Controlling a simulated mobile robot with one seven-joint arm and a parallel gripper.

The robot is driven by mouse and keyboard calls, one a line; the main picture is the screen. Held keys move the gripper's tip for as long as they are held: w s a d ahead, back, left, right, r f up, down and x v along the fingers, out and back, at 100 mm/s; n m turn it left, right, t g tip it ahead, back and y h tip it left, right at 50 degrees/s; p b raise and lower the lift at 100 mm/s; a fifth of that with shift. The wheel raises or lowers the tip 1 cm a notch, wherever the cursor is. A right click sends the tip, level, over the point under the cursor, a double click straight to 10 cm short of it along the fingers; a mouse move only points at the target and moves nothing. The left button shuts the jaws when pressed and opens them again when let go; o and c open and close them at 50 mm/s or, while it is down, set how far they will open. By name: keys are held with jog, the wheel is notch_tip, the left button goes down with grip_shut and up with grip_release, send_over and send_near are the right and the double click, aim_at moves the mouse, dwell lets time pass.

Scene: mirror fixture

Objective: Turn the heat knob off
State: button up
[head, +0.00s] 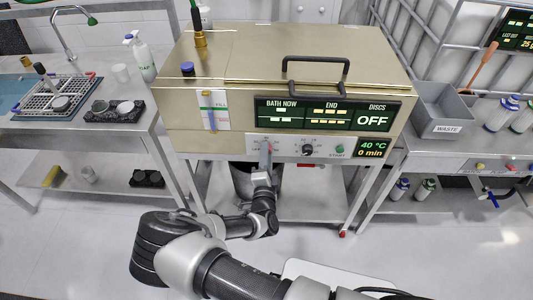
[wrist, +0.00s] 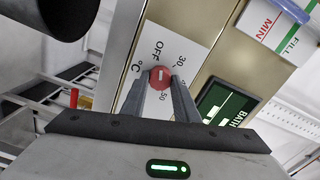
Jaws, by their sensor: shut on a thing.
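The heat knob (wrist: 161,77) is a small red dial with a short white mark, on a white panel printed OFF, 30, 50 and °C. The mark stands roughly upright in the wrist view, toward the OFF print; its exact setting is hard to read. My gripper (wrist: 162,84) has its two grey fingers on either side of the knob and is shut on it. In the head view my gripper (head: 265,155) is at the left part of the bath's front panel and hides most of the knob.
The gold bath (head: 210,75) has a display reading OFF, 40 °C and 0 min. A black timer knob (head: 307,150) and a green start button (head: 339,149) sit right of my gripper. A grey waste bin (head: 442,110) stands right; a rack (head: 60,95) stands left.

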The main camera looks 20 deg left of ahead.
jog(key=shift+n, duration=1)
jog(key=o, duration=1.1)
jog(key=shift+c, duration=0.2)
jog(key=shift+s, duration=0.15)
jog(key=p+v, duration=0.1)
jog(key=v, duration=1.6)
jog(key=shift+s, duration=0.15)
